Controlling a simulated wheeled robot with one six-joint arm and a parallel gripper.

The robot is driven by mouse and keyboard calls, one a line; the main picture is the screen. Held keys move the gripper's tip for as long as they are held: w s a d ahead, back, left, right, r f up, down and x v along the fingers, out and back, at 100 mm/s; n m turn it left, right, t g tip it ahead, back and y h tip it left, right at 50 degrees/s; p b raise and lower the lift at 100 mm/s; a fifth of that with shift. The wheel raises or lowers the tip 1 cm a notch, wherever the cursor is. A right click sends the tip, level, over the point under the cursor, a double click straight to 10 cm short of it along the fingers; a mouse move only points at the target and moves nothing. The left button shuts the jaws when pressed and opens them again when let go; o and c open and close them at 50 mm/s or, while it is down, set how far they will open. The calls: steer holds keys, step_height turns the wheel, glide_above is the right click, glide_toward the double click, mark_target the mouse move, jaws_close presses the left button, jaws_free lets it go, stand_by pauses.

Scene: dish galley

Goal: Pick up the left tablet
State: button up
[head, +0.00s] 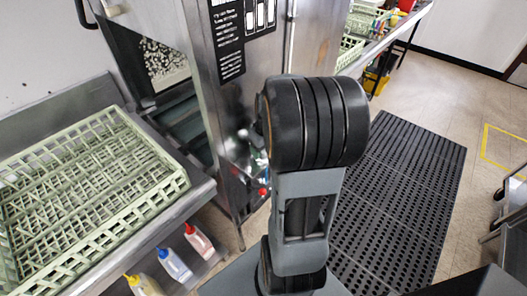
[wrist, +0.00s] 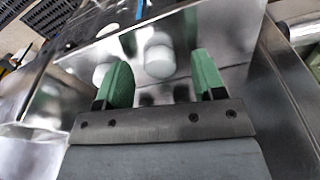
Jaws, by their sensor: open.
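My gripper (wrist: 161,68) shows in the wrist view with its two green fingers apart and nothing shut between them. A white round tablet (wrist: 159,61) appears between the fingers, beyond their tips, on a shiny metal surface. A second pale round tablet (wrist: 101,72) is to its left, partly hidden behind the left finger. I cannot tell how far the fingertips are from either tablet. In the head view my arm blocks the middle, and neither the gripper nor the tablets can be made out.
In the head view a pale green dish rack (head: 150,200) sits on the steel counter at left. Several coloured bottles (head: 173,264) stand on a shelf below. A steel machine (head: 225,95) stands behind my arm. A black floor mat (head: 400,190) lies to the right.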

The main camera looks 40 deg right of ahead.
steer(key=shift+f, duration=0.35)
steer(key=c, duration=1)
steer(key=shift+r, duration=0.1)
